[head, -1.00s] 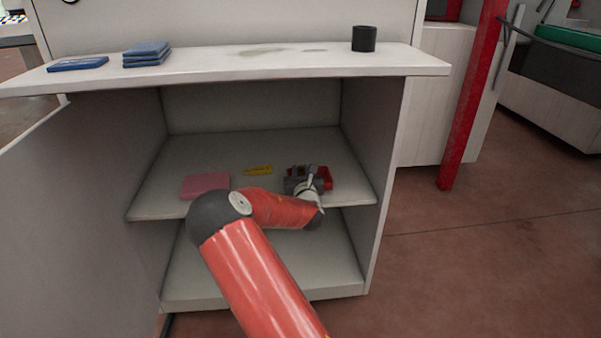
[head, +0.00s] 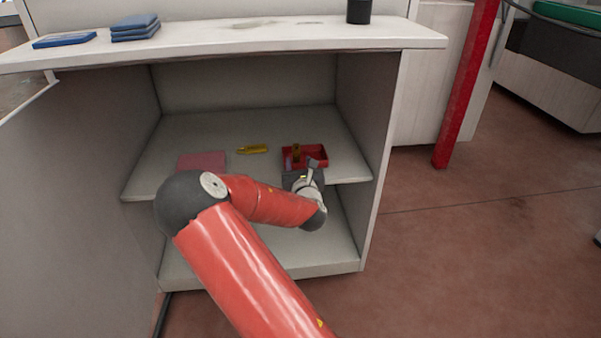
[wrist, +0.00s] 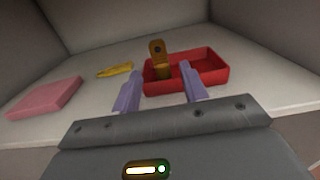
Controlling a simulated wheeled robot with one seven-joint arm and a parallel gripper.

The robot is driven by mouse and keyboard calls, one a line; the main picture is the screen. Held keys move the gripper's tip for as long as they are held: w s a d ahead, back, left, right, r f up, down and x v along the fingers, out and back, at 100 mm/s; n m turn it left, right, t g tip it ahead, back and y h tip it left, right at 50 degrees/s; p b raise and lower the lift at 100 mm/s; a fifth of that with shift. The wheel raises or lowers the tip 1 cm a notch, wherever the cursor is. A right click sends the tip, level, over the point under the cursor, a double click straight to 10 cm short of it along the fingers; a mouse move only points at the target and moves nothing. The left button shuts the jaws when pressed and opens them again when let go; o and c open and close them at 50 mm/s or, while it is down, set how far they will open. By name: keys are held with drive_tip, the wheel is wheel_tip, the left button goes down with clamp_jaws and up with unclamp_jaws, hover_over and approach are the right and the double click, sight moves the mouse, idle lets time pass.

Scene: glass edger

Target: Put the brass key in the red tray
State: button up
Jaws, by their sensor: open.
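The red tray (head: 318,152) sits on the cabinet's middle shelf, toward its right side. It also shows in the wrist view (wrist: 215,72). The brass key (wrist: 159,60) stands upright at the tray's left end, its holed head up and its lower part inside the tray; it shows small in the head view (head: 297,152). My gripper (wrist: 160,85) is open and empty, its two fingers apart, just in front of the tray. In the head view my gripper (head: 308,172) is at the shelf's front edge and hides part of the tray's front.
A yellow-handled object (head: 252,149) lies on the shelf left of the tray, and a pink block (head: 202,161) lies further left. Cabinet walls close in the sides and the countertop (head: 230,42) is above. Blue pads (head: 135,28) and a black cup (head: 359,11) stand on top.

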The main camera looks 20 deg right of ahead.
drive_tip(key=s+f+m+g+h, duration=0.15)
drive_tip(key=s+m+g, duration=0.25)
drive_tip(key=s+m, duration=0.45)
drive_tip(key=s+a+r+m+g+y, duration=0.2)
drive_tip(key=s+a+r+m, duration=0.2)
drive_tip(key=s+m, duration=0.4)
drive_tip(key=s+a+r+m+g+y, duration=0.2)
drive_tip(key=s+a+m, duration=0.4)
drive_tip(key=s, duration=0.5)
drive_tip(key=s+a+r+m+g+y, duration=0.2)
drive_tip(key=s+a+r+m, duration=0.3)
drive_tip(key=s+m, duration=0.5)
drive_tip(key=shift+s+a+r+g, duration=0.2)
drive_tip(key=shift+a+r+g, duration=0.15)
drive_tip(key=shift+r+g, duration=0.4)
drive_tip(key=shift+f+y, duration=0.15)
drive_tip(key=shift+y, duration=0.1)
